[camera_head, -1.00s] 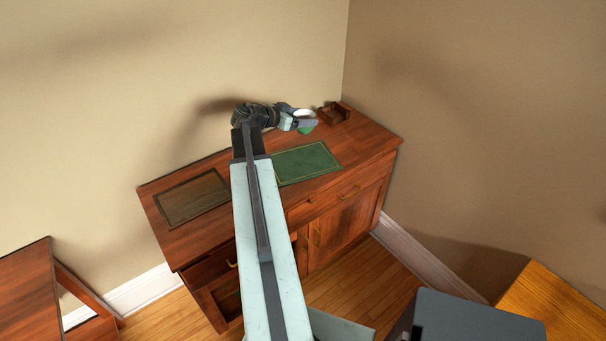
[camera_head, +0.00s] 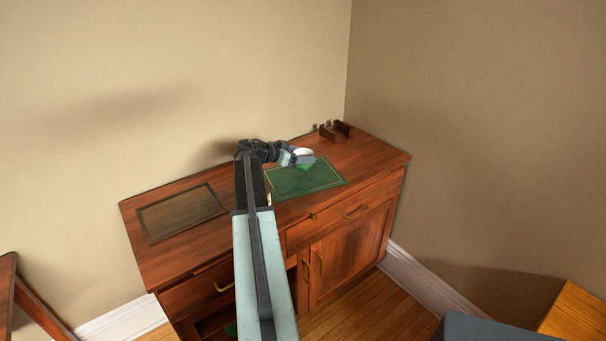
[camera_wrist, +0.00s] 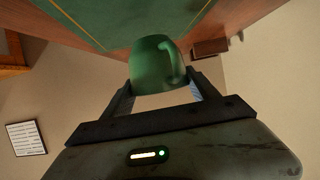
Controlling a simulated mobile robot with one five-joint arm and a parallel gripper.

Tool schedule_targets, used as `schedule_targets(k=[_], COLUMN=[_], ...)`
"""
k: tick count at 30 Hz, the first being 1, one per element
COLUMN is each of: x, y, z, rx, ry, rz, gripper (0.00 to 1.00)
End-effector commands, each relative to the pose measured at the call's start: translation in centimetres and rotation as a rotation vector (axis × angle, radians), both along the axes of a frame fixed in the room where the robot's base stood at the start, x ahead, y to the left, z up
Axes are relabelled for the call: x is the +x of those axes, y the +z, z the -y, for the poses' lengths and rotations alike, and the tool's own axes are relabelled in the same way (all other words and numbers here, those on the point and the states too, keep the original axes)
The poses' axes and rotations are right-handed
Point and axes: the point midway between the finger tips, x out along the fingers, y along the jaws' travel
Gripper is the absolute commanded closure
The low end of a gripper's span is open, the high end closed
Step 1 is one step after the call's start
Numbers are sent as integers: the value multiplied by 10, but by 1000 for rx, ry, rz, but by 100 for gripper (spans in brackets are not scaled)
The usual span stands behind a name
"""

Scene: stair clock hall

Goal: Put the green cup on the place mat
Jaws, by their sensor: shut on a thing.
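The green cup (camera_wrist: 153,66) is between the two fingers of my gripper (camera_wrist: 160,95) in the wrist view, with its handle on the right side. My gripper (camera_head: 304,160) is shut on it. In the head view only a little of the green cup (camera_head: 303,167) shows below the gripper, with a white patch above. The place mat is a green rectangle with a thin gold border (camera_head: 320,181), lying on the wooden cabinet top. The cup appears over the mat's far edge in the head view. I cannot tell whether it touches the mat.
The wooden cabinet (camera_head: 375,160) stands against the wall. A dark framed panel (camera_head: 180,213) lies on its top at left. A small brown wooden holder (camera_head: 336,132) stands at the back right. The top right of the mat is clear.

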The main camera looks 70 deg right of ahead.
Motion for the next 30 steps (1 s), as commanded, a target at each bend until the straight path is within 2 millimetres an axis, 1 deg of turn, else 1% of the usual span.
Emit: schedule_targets(k=[2,4,9,10,17,21,22,23,24,30], x=[0,0,-1,-1,-1,-1,-1,-1,-1,-2], y=[0,-6,-37,-40,-36,-40,-40,-39,-39,-39], z=[0,0,0,0,0,0,0,0,0,1], rx=[-1,0,0,-1,-1,-1,0,0,0,0], ry=[0,0,-1,-1,-1,-1,-1,-2,-2,-2], rz=[-1,0,0,-1,-1,-1,0,0,0,0], gripper=[79,79,79,79,79,79,29,20,10,10])
